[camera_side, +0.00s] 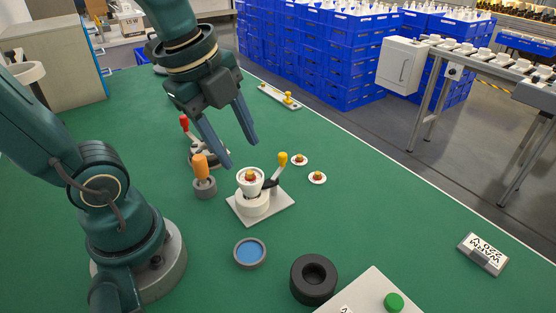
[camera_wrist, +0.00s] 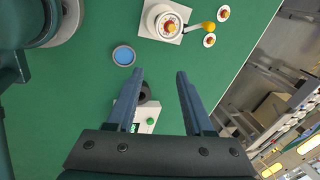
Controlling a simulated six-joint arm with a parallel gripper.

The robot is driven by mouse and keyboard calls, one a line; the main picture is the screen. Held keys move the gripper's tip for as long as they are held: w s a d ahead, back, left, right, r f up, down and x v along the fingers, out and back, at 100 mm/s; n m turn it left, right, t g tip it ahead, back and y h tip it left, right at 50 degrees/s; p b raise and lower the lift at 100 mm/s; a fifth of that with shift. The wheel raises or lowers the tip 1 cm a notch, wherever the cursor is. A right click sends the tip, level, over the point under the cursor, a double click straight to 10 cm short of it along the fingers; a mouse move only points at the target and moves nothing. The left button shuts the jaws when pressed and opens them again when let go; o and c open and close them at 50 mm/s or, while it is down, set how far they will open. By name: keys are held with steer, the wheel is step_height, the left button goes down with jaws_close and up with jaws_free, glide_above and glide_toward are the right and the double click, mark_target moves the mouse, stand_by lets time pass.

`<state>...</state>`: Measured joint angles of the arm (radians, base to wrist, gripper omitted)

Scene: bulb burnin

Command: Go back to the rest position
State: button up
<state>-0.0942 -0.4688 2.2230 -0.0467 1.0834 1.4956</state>
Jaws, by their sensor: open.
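My gripper (camera_side: 236,139) is open and empty, raised above the green table (camera_side: 400,210) in the side view. Its two blue-grey fingers point down, behind and above the white socket fixture (camera_side: 254,200) as seen there. In the wrist view my gripper (camera_wrist: 159,72) also shows with its fingers spread and only green table, a black ring and a white box between and below them. The fixture (camera_wrist: 166,22) is at the top of the wrist view, with a yellow-knobbed lever (camera_wrist: 208,26).
A blue-topped dish (camera_side: 250,252), a black ring (camera_side: 313,278), and a white box with a green button (camera_side: 393,301) stand in front. An orange-handled tool (camera_side: 201,168), a red-knobbed lever (camera_side: 184,121), small white discs (camera_side: 317,177) and a label block (camera_side: 483,253) are around. The table's right side is mostly clear.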

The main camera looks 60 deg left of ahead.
steer(key=n, duration=0.5)
steer(key=s+f+n+t, duration=0.1)
steer(key=n, duration=0.4)
steer(key=s+n+t, duration=0.1)
steer(key=n, duration=0.4)
steer(key=shift+s+d+f+n, duration=0.15)
steer(key=shift+d+f+n, duration=0.2)
steer(key=shift+d+n, duration=0.05)
